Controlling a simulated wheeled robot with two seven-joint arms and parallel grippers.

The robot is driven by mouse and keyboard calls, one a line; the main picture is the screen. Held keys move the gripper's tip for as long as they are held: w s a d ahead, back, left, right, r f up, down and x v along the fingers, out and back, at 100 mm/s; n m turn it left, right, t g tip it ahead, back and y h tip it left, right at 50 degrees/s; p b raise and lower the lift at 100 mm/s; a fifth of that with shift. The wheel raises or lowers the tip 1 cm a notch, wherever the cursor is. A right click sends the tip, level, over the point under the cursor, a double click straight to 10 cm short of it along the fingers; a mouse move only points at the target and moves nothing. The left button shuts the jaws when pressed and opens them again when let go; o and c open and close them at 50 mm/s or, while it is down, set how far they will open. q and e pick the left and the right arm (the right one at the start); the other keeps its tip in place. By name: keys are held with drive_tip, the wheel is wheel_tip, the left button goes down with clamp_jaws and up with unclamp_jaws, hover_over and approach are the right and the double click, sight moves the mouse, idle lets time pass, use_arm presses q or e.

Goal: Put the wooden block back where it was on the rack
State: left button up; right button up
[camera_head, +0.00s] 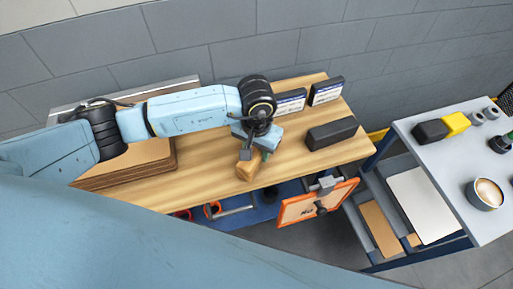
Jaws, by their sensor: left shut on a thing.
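The wooden block (247,166) is a small light-brown piece over the front part of the wooden bench top (200,158). My left gripper (255,153) comes down from above and is shut on the block. The fingers partly cover it, and I cannot tell whether it touches the bench top. No slot for the block can be made out clearly. My right gripper is not in view.
A black block (331,134) lies at the right of the bench, with dark labelled boxes (326,91) behind it. Brown boards (130,165) are stacked at left. An orange-framed panel (316,203) hangs in front. A grey cart (455,150) carries a cup (485,194).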

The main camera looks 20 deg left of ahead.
use_arm(q)
drive_tip(key=shift+f, duration=0.1)
drive_tip(key=o, duration=1.2)
drive_tip(key=shift+c, duration=0.2)
drive_tip(key=shift+r, duration=0.2)
wheel_tip(320, 180, up, 12)
drive_tip(key=b, duration=0.1)
drive_tip(key=shift+b, duration=0.3)
